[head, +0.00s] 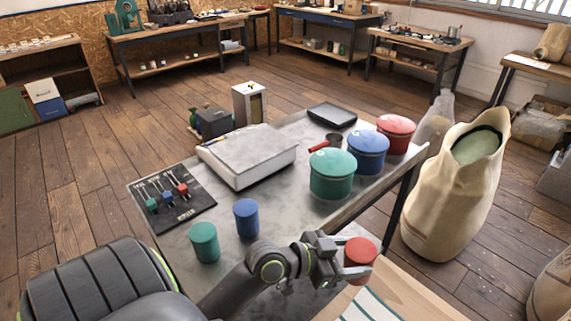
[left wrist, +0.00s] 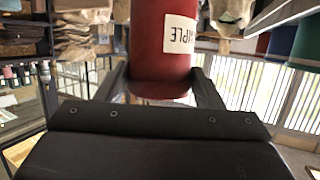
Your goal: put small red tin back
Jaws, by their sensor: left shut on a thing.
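The small red tin (head: 361,252) is held at the front right of the grey table (head: 180,245). My left gripper (head: 345,258) is shut on it. In the left wrist view the red tin (left wrist: 163,50) sits between the two fingers and bears a white label that appears upside down. A small blue tin (head: 246,218) and a small green tin (head: 204,242) stand on the table to the left of my gripper. My right gripper is in neither view.
Large lidded green (head: 331,174), blue (head: 368,152) and red (head: 396,133) canisters stand along the table's right side. A white box (head: 247,157), a dark tray (head: 332,114) and a black board (head: 172,198) lie on the table. A sack (head: 455,190) stands right.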

